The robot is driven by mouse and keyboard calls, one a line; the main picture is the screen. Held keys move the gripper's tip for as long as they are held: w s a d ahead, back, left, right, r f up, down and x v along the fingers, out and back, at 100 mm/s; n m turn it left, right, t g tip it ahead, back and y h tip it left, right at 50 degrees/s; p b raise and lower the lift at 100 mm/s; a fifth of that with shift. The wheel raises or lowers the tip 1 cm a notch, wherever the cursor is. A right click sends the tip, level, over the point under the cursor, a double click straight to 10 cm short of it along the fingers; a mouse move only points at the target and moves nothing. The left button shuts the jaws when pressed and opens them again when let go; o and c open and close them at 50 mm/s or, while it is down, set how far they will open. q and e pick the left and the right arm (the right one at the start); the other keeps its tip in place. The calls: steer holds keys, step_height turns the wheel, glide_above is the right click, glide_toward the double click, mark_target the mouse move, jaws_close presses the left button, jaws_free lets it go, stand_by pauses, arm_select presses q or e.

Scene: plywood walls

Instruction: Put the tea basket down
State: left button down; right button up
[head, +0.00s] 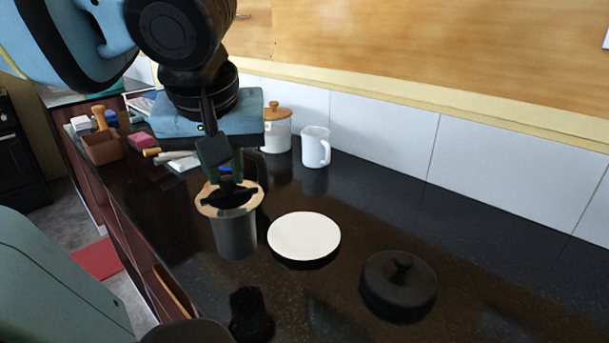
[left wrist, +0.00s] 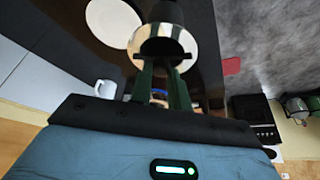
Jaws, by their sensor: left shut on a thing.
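My left gripper (head: 229,178) points down over a dark grey pot (head: 236,238) with a pale rim and a black handle behind it. Its fingers (left wrist: 162,88) are shut on the black top of the tea basket (head: 232,195), which sits at the pot's mouth. How deep the basket is in the pot is hidden. A white round plate (head: 304,237) lies empty just right of the pot, and also shows in the left wrist view (left wrist: 113,22). A black lid with a knob (head: 399,286) lies on the counter farther right. My right gripper is not in view.
The dark counter (head: 480,255) is clear on the right. A white mug (head: 314,147) and a white jar with a wooden lid (head: 277,132) stand at the back by the tiles. A brown holder (head: 102,147) and small items lie at the left.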

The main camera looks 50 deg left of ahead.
arm_select(q)
steer(key=w+f, duration=0.1)
steer(key=w, duration=1.2)
steer(key=shift+a+b, duration=0.15)
steer(key=shift+b, duration=0.15)
steer(key=shift+f, duration=0.1)
steer(key=f, duration=0.3)
steer(key=shift+w+f, duration=0.3)
steer(key=shift+w, duration=0.05)
steer(key=shift+f+b, duration=0.2)
steer(key=shift+b, duration=0.1)
steer(key=c, duration=1.3)
jaws_free()
